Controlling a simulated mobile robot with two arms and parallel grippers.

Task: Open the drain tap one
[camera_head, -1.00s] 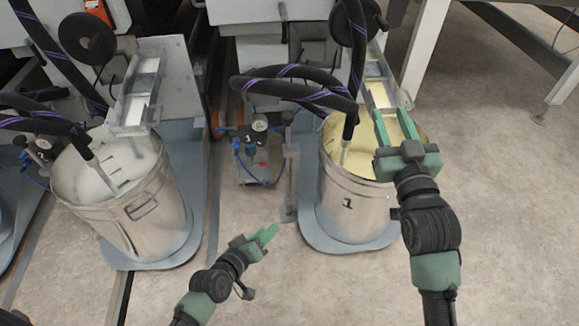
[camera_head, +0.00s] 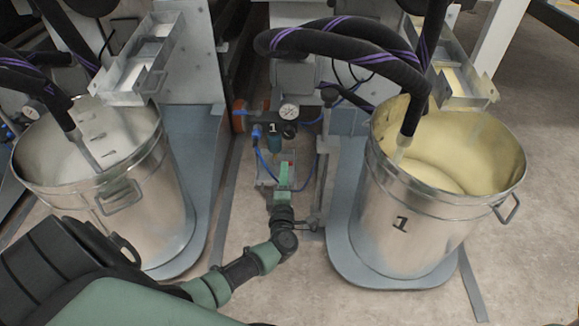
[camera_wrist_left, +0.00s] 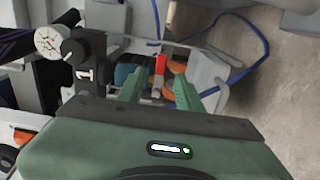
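The drain tap (camera_wrist_left: 160,66) shows in the left wrist view as a small red lever above an orange round part, below the unit marked 1. My left gripper (camera_wrist_left: 157,84) is open, its two green fingers apart with the red lever in line with the gap between them. I cannot tell whether the fingers touch it. In the head view my left gripper (camera_head: 284,172) reaches in front of the small bracket under the regulator marked 1 (camera_head: 272,128) and hides the tap. My right gripper is out of view.
A metal bucket marked 1 (camera_head: 401,224) with yellow liquid stands to the right. Another bucket (camera_head: 150,215) with whitish liquid stands left. A pressure gauge (camera_head: 288,112) and a blue hose (camera_head: 264,165) are close to my left gripper. A flat post stands just right of it.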

